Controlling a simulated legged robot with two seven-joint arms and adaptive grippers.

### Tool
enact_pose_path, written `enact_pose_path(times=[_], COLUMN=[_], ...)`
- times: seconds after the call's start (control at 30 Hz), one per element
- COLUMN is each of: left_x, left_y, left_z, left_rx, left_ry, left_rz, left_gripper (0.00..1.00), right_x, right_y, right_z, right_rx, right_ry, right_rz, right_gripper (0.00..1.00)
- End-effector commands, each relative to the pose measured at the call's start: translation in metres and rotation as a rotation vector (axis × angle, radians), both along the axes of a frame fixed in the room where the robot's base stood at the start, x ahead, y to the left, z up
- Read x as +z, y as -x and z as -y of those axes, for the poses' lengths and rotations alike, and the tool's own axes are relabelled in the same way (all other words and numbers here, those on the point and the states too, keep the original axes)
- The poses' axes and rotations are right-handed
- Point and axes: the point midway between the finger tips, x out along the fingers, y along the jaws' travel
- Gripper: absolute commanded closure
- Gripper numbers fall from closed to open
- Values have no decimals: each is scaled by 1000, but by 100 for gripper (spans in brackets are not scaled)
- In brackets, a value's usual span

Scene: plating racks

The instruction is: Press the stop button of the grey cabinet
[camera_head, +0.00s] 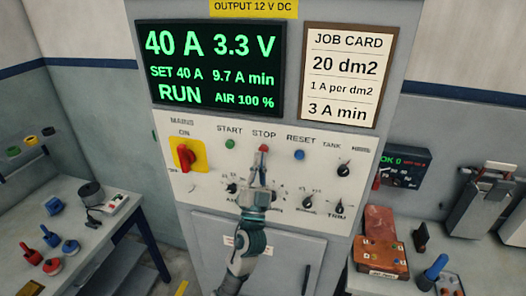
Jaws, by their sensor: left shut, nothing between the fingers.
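The grey cabinet (400,62) stands in front of me with a white control panel (205,200). The red stop button (264,148) sits under the STOP label, between the green start button (230,144) and the blue reset button (299,155). My left gripper (262,160) is shut and empty, pointing up at the panel. Its fingertips are at or just below the stop button; I cannot tell whether they touch it. The display (210,66) reads RUN, 40 A and 3.3 V. My right gripper is not in view.
A red mains switch (185,156) on a yellow plate is left on the panel. Several black knobs, such as the trim knob (340,208), sit lower. A left bench (112,222) holds coloured tools. A right bench holds a brown box (381,238).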

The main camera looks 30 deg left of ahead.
Motion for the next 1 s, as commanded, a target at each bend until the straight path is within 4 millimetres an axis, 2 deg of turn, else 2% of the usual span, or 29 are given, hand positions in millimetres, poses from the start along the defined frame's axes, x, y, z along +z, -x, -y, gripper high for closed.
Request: enact_pose_path(times=[1.0], left_x=[2], left_y=[-11], left_z=[-2], left_rx=[0], left_ry=[0], left_rz=[0], left_gripper=[100], right_x=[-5], right_y=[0], right_z=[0], right_rx=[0], right_ry=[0], right_rz=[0], right_gripper=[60])
